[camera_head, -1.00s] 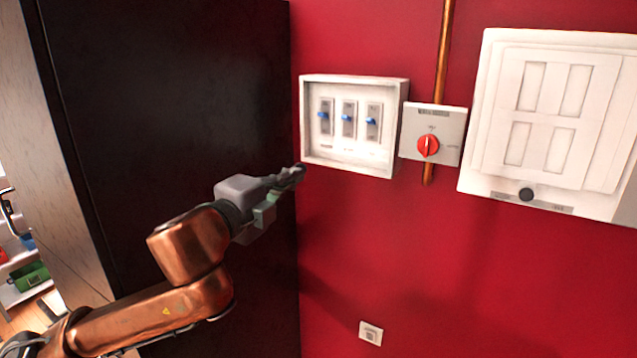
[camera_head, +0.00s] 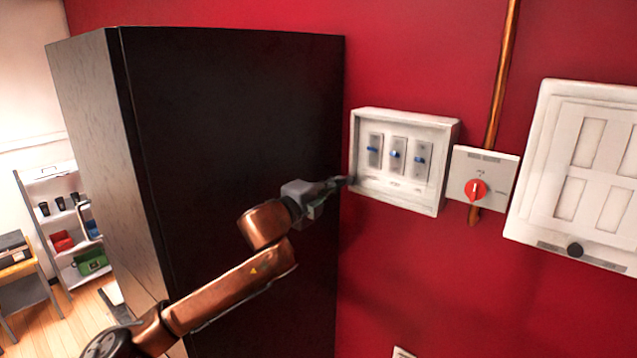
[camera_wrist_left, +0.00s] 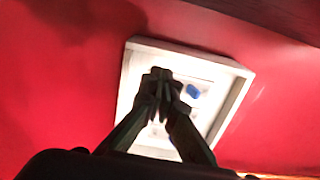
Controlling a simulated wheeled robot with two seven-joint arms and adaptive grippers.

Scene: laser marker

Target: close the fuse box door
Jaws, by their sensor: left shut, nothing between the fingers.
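The fuse box (camera_head: 405,117) is a white, shallow, open-fronted box on the red wall, with three blue-levered switches inside. I cannot make out a door leaf on it. In the left wrist view, the closed fingers (camera_wrist_left: 163,82) cover part of the box interior. My right gripper is not in view.
A tall black cabinet (camera_head: 230,130) stands left of the box, close behind my left arm. Right of the box are a red rotary switch (camera_head: 476,190), a copper pipe (camera_head: 502,75) and a white panel (camera_head: 545,150) with a black knob.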

